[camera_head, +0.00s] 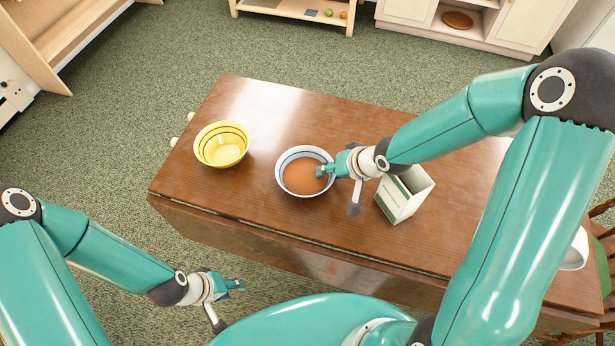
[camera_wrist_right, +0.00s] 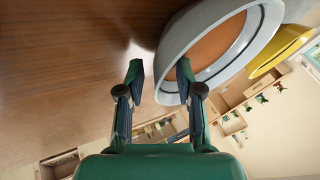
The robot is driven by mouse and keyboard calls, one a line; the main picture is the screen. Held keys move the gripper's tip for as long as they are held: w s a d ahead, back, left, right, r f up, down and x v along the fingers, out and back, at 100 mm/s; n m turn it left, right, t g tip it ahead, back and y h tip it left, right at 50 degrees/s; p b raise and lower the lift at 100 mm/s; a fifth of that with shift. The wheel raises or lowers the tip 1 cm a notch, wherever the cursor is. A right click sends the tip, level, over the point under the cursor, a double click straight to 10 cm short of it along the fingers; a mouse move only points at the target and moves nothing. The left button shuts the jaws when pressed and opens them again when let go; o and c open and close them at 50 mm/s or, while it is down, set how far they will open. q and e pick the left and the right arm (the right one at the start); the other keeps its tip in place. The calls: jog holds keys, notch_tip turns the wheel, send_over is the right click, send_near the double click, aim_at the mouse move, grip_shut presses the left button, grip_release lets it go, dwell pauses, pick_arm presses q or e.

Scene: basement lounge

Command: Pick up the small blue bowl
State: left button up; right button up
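The small bowl, pale blue outside with a dark line near the rim and a brown inside, sits upright on the wooden table (camera_head: 262,110); its rim (camera_head: 300,195) shows in the head view. My right gripper (camera_head: 338,190) is at the bowl's right side, with one finger over the bowl and the other outside it. In the right wrist view the bowl (camera_wrist_right: 240,55) is large at upper right; the open right gripper (camera_wrist_right: 160,72) has its right finger overlapping it and a gap beside the left finger. My left gripper (camera_head: 229,305) is open and empty, off the table's front edge.
A yellow bowl (camera_head: 221,157) stands left of the blue bowl. A white and green box (camera_head: 402,201) stands close to the right gripper. A white rounded object (camera_head: 576,250) is at the far right. The table's back middle is clear.

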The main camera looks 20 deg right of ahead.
grip_shut()
dwell(0.3)
